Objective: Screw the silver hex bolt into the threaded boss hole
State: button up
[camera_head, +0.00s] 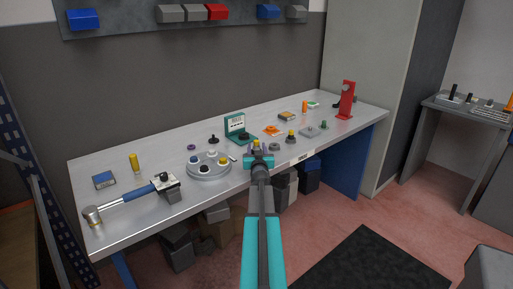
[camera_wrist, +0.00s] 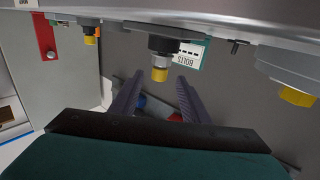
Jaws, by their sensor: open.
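My gripper (camera_head: 258,162) is at the front edge of the workbench, near the middle. In the wrist view its two fingers (camera_wrist: 156,98) are apart with nothing held between them. A yellow-topped dark piece (camera_wrist: 160,72) shows just beyond the fingertips, apart from them; the bench picture is upside down there. A small dark stud-like piece (camera_wrist: 237,46) shows to its right, beside a "BOLTS" label (camera_wrist: 189,54). I cannot tell whether it is the silver hex bolt. A flat grey plate (camera_head: 309,132) lies right of my gripper; no threaded boss hole can be made out.
Dark bins (camera_head: 309,176) stand below. The floor in front is open, with a black mat (camera_head: 362,262).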

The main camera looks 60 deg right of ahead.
jog(key=v, duration=1.1)
jog(key=shift+b, duration=0.45)
dwell(0.7)
